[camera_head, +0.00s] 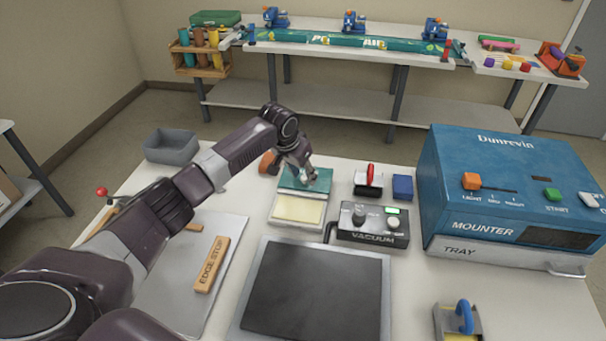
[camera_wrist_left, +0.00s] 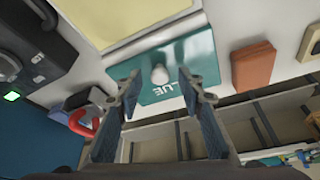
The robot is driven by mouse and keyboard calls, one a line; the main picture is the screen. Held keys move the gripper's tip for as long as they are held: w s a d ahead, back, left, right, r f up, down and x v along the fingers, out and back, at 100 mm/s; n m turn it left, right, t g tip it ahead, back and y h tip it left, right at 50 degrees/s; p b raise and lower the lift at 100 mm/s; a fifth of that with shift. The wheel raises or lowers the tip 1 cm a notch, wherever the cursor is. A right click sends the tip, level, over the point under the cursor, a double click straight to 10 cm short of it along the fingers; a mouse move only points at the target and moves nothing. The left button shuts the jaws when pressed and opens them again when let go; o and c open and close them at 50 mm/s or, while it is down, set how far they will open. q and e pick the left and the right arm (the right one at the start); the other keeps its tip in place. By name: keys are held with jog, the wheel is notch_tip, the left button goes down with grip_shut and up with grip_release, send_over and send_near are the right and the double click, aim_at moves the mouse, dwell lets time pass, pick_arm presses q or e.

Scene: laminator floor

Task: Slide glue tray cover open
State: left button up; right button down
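The glue tray (camera_head: 272,222) stands on the white table, with its pale yellow glue (camera_head: 298,211) exposed on the near side. Its teal cover (camera_head: 318,184) lies over the far part; the cover also shows in the left wrist view (camera_wrist_left: 150,92), with lettering and a small pale knob (camera_wrist_left: 160,74). My left gripper (camera_head: 303,177) is at the cover from above. In the left wrist view my left gripper (camera_wrist_left: 162,82) is open, with one finger on each side of the knob and gaps between. My right gripper is out of view.
A vacuum box (camera_head: 372,226) and a red-handled tool (camera_head: 369,181) stand right of the tray, beside a blue block (camera_head: 402,187). An orange block (camera_wrist_left: 253,66) lies close by. A grey bin (camera_head: 171,147) and an edge stop (camera_head: 212,264) are to the left. The blue mounter (camera_head: 500,190) fills the right.

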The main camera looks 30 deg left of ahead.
pick_arm(q)
jog(key=v, duration=1.2)
